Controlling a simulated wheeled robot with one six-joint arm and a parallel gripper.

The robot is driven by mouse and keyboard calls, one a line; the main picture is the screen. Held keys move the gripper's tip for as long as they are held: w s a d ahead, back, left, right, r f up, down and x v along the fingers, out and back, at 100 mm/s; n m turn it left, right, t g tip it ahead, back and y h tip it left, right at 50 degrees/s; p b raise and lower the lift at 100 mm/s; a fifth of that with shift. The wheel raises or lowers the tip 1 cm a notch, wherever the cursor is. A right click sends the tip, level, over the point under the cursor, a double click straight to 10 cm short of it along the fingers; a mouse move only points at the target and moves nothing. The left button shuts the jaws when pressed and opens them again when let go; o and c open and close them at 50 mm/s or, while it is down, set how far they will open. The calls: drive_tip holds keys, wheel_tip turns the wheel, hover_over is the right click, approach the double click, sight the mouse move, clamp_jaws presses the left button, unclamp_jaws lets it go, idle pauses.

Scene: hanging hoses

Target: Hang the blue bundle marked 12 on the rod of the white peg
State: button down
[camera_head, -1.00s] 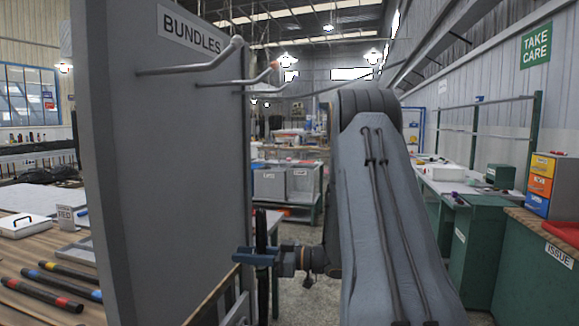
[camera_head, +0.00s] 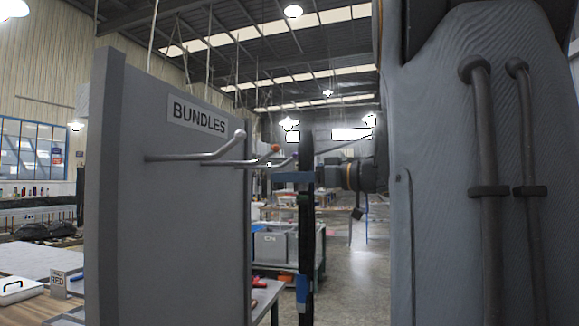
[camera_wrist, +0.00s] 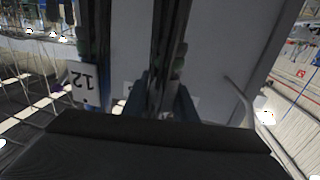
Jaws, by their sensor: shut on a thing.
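The bundle (camera_head: 306,235) is a long dark bunch with a blue band low down. It hangs upright from my gripper (camera_head: 304,178), just right of the board's edge in the head view. In the wrist view my gripper (camera_wrist: 160,98) is shut on the bundle (camera_wrist: 155,45), and a white tag marked 12 (camera_wrist: 84,82) shows upside down beside it. The pale-tipped white peg (camera_head: 240,135) is the nearest rod on the board, left of and above my gripper. The bundle is apart from it.
The grey board (camera_head: 175,240) carries a BUNDLES sign (camera_head: 198,116). Behind the white peg is a rod with an orange tip (camera_head: 275,148), close to my gripper in the picture. A grey bin (camera_head: 270,246) stands beyond. Open floor lies right of the bundle.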

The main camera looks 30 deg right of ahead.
sight(299, 140)
drive_tip(key=s+r, duration=0.1)
drive_tip(key=r, duration=0.2)
drive_tip(key=s+d+r, duration=0.1)
drive_tip(key=r, duration=0.2)
drive_tip(key=s+r+p, duration=0.1)
drive_tip(key=r, duration=0.2)
drive_tip(key=shift+d, duration=0.25)
drive_tip(key=d+p+v, duration=0.1)
drive_tip(key=p+v, duration=0.1)
drive_tip(key=v, duration=0.6)
drive_tip(key=w+d+p+v, duration=0.1)
drive_tip(key=p+v, duration=0.2)
drive_tip(key=v, duration=0.6)
drive_tip(key=shift+w+d+r, duration=0.25)
drive_tip(key=shift+d+r, duration=0.1)
drive_tip(key=shift+d, duration=0.05)
idle(0.4)
idle(1.5)
